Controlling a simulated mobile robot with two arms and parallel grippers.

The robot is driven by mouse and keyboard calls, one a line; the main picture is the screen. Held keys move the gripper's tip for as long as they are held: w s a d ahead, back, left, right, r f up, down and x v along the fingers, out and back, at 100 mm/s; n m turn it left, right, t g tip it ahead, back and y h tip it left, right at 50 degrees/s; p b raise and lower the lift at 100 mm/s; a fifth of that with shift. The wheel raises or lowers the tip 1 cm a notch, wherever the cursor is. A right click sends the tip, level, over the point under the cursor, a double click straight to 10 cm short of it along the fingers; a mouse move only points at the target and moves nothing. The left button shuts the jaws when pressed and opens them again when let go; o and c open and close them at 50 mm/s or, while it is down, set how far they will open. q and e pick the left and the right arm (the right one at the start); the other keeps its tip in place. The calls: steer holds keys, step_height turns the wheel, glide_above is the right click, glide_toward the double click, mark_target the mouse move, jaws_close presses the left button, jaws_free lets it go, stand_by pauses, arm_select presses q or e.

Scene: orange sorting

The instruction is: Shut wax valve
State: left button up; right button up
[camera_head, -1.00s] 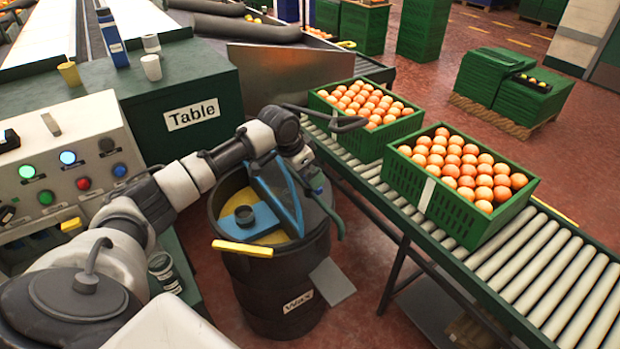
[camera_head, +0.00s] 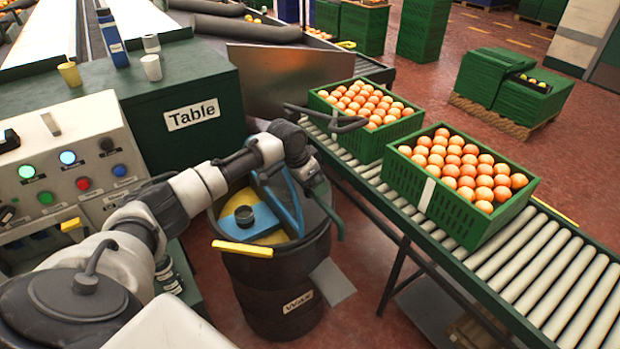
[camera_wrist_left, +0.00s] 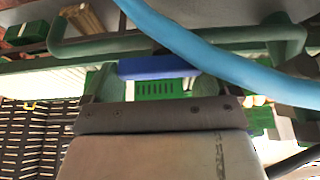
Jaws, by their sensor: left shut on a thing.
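The black wax drum (camera_head: 275,290), labelled "Wax", stands between the table and the roller conveyor. Its open top shows yellow wax, a blue fitting (camera_head: 262,222) and a yellow bar (camera_head: 242,248) at the left rim. A curved blue hose (camera_head: 292,205) rises over the drum and crosses the top of the left wrist view (camera_wrist_left: 225,60). My left gripper (camera_head: 318,188) is at the drum's far right side, beside a green pipe (camera_head: 338,220). In the left wrist view its fingers (camera_wrist_left: 155,85) are shut on a blue bar (camera_wrist_left: 160,67), apparently the valve handle. My right gripper is out of view.
Two green crates (camera_head: 440,205) (camera_head: 350,140) of oranges stand on the roller conveyor (camera_head: 540,265) to the right. The green table (camera_head: 185,95) and a button panel (camera_head: 75,165) are on the left. A dark bent bar (camera_head: 335,125) sits near the nearer arm links.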

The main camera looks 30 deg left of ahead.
arm_select(q)
steer(key=shift+r+m+h+p, duration=0.1)
steer(key=shift+m+h+p, duration=0.4)
steer(key=shift+m, duration=0.5)
steer(key=shift+s+a+m+g, duration=0.15)
steer(key=shift+m+g, duration=0.25)
steer(key=shift+m, duration=0.5)
steer(key=shift+m+h, duration=0.5)
steer(key=shift+m, duration=0.6)
steer(key=shift+a+m+g+b, duration=0.15)
steer(key=shift+m+g+b, duration=0.5)
steer(key=shift+m, duration=0.65)
steer(key=o, duration=0.6)
steer(key=shift+o, duration=0.2)
